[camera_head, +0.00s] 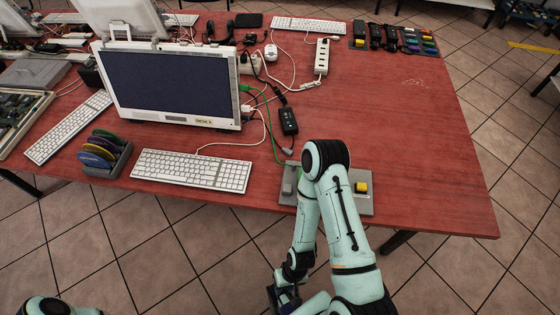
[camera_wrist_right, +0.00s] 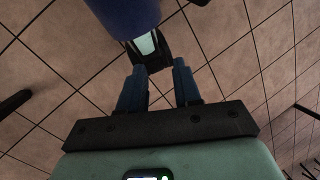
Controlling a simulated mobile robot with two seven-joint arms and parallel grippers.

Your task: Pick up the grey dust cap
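A grey tray (camera_head: 340,208) lies at the table's front edge, partly covered by my right arm. A small grey piece (camera_head: 288,187) on its left side may be the grey dust cap; it is too small to be sure. A yellow block (camera_head: 361,187) sits on the tray's right side. My right gripper (camera_head: 285,295) hangs low in front of the table, away from the tray. In the right wrist view its two fingers (camera_wrist_right: 159,68) stand apart with nothing between them, over the floor. My left gripper is not in view.
A monitor (camera_head: 175,86), a white keyboard (camera_head: 191,171) and a disc rack (camera_head: 105,155) stand left of the tray. A black adapter (camera_head: 289,122), a green cable (camera_head: 270,133) and a power strip (camera_head: 321,57) lie behind it. The red table's right side (camera_head: 425,150) is mostly clear.

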